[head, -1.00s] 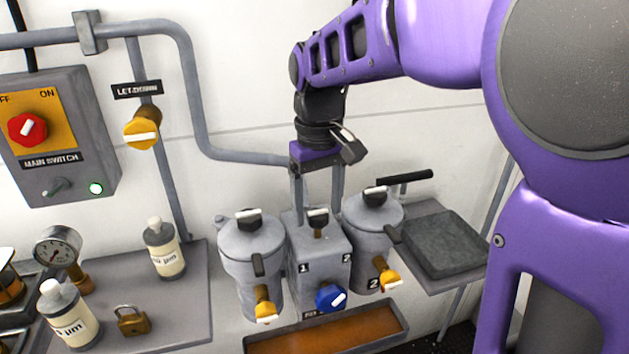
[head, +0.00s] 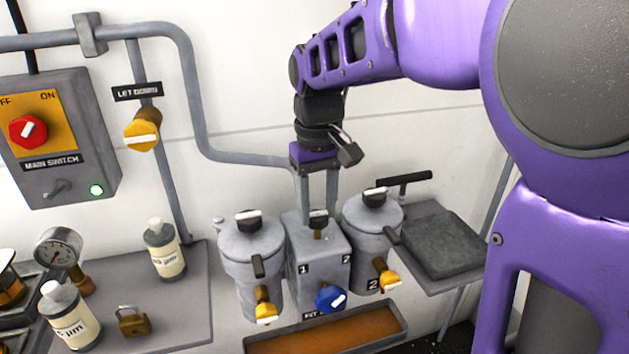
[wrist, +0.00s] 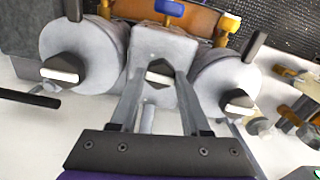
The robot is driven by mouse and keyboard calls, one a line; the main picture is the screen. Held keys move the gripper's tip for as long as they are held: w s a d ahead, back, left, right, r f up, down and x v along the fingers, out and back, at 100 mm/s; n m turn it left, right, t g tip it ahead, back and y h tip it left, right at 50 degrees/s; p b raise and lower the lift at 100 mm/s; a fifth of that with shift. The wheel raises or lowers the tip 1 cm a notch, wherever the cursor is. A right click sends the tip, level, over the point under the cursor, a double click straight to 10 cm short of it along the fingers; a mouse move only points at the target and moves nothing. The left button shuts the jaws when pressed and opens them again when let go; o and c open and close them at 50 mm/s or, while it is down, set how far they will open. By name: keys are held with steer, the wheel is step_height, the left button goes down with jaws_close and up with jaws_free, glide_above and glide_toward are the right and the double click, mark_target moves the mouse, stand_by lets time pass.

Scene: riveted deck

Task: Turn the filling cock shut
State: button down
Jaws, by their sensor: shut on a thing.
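A grey block (head: 330,262) stands between two grey filter pots, with a black knob (head: 318,219) with a white bar on its top. My gripper (head: 318,208) points down with its two fingers on either side of this knob, shut on it. In the wrist view the knob (wrist: 159,73) lies between the fingertips, its white bar running across from finger to finger. A blue cock (head: 331,298) with a white bar sits low on the block's front; its label below is too small to read surely. Which one is the filling cock, I cannot tell from the labels.
The left pot (head: 240,275) and right pot (head: 362,256) flank the block closely, each with a black top knob and yellow drain cock. A drip tray (head: 398,318) lies below in front. A yellow let-down cock (head: 142,130) and main switch (head: 27,131) are at left.

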mark_target(318, 213)
steer(key=m+p, duration=0.2)
steer(key=m, duration=0.1)
steer(key=shift+r+m, duration=0.15)
steer(key=shift+m, duration=0.25)
steer(key=m+p, duration=0.2)
steer(key=m, duration=0.2)
steer(key=shift+m, duration=0.3)
steer(key=m+p, duration=0.2)
steer(key=m, duration=0.2)
steer(key=shift+m, duration=0.3)
steer(key=shift+m+p, duration=0.55)
steer(key=shift+m, duration=1.55)
steer(key=shift+c, duration=1.9)
jaws_free()
step_height(318, 213, up, 17)
steer(key=p, duration=0.1)
steer(key=shift+p, duration=0.4)
